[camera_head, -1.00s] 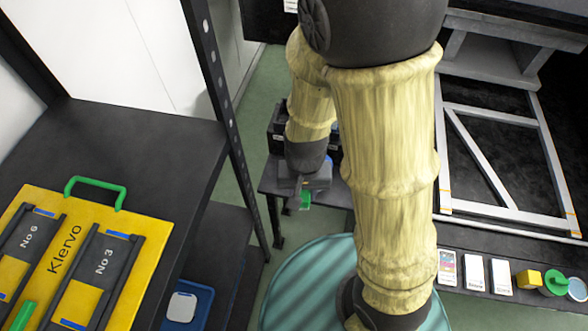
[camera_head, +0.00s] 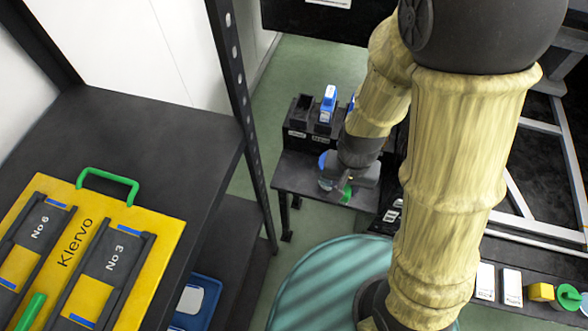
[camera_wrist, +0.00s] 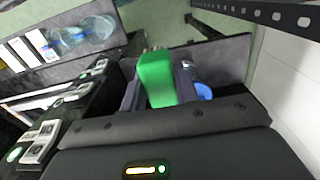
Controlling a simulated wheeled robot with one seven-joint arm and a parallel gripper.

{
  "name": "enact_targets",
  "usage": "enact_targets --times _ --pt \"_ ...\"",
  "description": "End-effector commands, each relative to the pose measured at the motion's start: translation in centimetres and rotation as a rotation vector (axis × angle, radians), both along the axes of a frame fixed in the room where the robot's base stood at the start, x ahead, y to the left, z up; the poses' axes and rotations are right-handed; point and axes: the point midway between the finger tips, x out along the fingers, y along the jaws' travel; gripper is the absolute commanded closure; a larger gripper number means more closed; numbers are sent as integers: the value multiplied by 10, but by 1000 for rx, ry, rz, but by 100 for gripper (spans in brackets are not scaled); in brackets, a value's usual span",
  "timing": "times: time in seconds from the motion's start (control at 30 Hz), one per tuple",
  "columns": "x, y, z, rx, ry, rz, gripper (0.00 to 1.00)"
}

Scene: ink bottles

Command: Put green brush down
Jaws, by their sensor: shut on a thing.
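My gripper (camera_head: 348,182) is low over the right part of a small dark table (camera_head: 298,178) in the head view, partly hidden by my wrist. It is shut on the green brush (camera_wrist: 156,78), whose green end stands out between the fingers in the wrist view. A bit of the green brush (camera_head: 347,191) also shows below the gripper in the head view. I cannot tell whether the brush touches the table. A blue round thing (camera_head: 323,160) is just left of the gripper; it also shows in the wrist view (camera_wrist: 203,91).
A black rack (camera_head: 297,118) holding a blue-and-white bottle (camera_head: 329,102) stands at the table's back. A yellow Klervo case (camera_head: 60,235) lies on the left shelf, beside a dark perforated post (camera_head: 236,70). A teal round surface (camera_head: 315,290) is in front. Cards and small items line the right.

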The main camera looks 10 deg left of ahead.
Motion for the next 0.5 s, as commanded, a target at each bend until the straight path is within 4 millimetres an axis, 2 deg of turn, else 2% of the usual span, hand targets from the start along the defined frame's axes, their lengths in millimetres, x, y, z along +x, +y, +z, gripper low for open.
enact_targets --times 0.27,0.5 --pt "2 1 2 -1 0 -1 94" --pt "9 11 6 -4 2 0 94"
